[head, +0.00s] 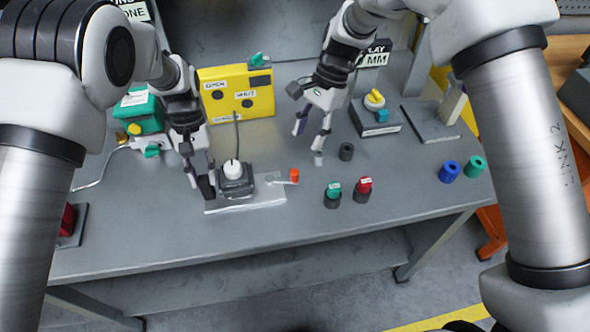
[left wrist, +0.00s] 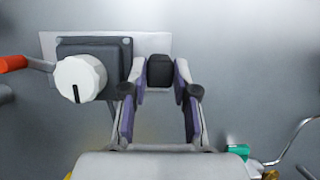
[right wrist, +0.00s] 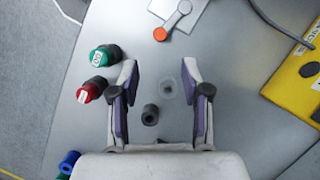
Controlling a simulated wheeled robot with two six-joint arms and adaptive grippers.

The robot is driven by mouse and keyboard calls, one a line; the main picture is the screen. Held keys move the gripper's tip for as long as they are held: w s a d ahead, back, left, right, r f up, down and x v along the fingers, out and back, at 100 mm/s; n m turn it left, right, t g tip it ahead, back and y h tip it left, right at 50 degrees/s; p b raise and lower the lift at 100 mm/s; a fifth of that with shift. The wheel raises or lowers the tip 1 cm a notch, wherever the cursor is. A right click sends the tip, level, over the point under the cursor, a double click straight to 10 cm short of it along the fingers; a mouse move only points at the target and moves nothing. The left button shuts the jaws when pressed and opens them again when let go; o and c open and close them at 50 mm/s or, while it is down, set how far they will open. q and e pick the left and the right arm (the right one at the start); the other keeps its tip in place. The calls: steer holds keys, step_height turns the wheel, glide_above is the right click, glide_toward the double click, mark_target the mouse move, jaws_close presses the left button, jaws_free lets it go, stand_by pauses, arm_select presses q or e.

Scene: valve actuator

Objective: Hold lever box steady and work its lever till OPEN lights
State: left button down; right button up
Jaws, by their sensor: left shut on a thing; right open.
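The lever box (head: 236,188) is a dark grey box with a white knob on a pale plate on the bench. Its grey lever (head: 281,180) sticks out to the right and ends in an orange tip (head: 294,175). The tip also shows in the left wrist view (left wrist: 12,63) and right wrist view (right wrist: 160,34). My left gripper (head: 202,185) is shut on a black block (left wrist: 160,72) at the plate's left side. My right gripper (head: 311,143) is open and empty above the bench, behind and right of the lever tip. The yellow panel (head: 236,78) has OPEN and SHUT labels; its lamps look dark.
Green (head: 333,190) and red (head: 363,186) capped buttons stand right of the lever. A dark ring-like piece (head: 346,151) lies near my right gripper. A box with a yellow knob (head: 374,100) and blue (head: 449,170) and green cylinders (head: 474,166) are farther right. A cable runs from the lever box to the panel.

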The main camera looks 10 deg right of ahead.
mark_target(296, 171)
steer(key=x, duration=1.1)
steer(key=shift+s+f, duration=0.1)
steer(key=shift+f, duration=0.2)
jaws_close()
